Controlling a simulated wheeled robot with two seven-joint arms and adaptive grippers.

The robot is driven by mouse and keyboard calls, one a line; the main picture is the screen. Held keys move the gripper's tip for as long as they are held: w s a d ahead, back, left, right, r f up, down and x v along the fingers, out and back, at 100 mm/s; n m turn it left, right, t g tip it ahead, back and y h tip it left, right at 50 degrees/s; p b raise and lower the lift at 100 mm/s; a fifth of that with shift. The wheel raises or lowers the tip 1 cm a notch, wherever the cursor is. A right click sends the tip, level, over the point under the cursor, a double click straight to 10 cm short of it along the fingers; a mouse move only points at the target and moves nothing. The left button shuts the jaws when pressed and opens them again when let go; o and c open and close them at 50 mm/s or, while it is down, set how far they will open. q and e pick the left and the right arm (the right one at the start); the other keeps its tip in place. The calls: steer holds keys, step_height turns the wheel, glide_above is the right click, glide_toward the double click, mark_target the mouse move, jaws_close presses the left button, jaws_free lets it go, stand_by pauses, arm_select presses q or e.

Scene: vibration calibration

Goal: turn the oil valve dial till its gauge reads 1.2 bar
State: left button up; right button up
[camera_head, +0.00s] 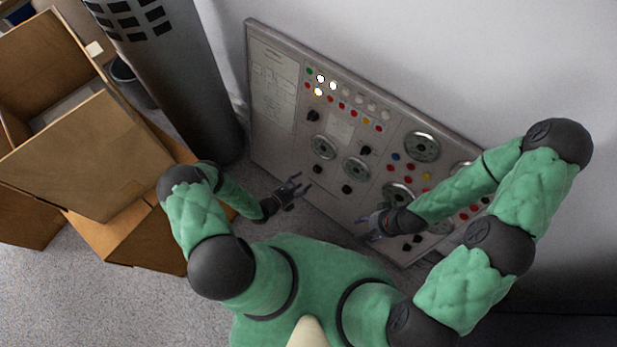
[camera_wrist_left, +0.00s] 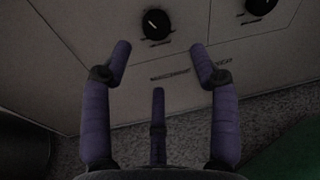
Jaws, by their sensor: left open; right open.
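The grey control panel (camera_head: 285,130) leans by the wall and carries several round gauges, including a left one (camera_head: 323,147) and one beside it (camera_head: 356,169). Black dials sit below these two gauges, one at left (camera_head: 318,169) and one at right (camera_head: 347,188). I cannot tell which is the oil valve dial, and the gauge readings are too small to read. My left gripper (camera_head: 305,184) is open and empty near the panel's lower left. In the left wrist view, a black dial (camera_wrist_left: 157,25) with a white mark lies just beyond the open fingertips (camera_wrist_left: 162,52). My right gripper (camera_head: 364,228) is open near the lower edge.
A second black dial (camera_wrist_left: 260,6) is at the wrist view's top right. Coloured buttons and lamps (camera_head: 342,104) line the panel. Cardboard boxes (camera_head: 90,150) and a grey cylinder (camera_head: 185,80) stand at left. My right arm covers part of the panel's right side.

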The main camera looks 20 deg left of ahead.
arm_select(q)
steer(key=shift+v, duration=2.05)
steer(key=shift+d, duration=0.1)
steer(key=s+d+r+m+g+h+p, duration=0.2)
steer(key=s+d+r+m+g+h, duration=0.2)
steer(key=s+d+r+m+g, duration=0.85)
step_height(320, 180, up, 12)
steer(key=a+m+y+p, duration=0.2)
steer(key=m+y, duration=0.4)
steer(key=m, duration=1.3)
steer(key=shift+a, duration=0.2)
steer(key=shift+w+f+t, duration=0.1)
steer(key=shift+t, duration=0.15)
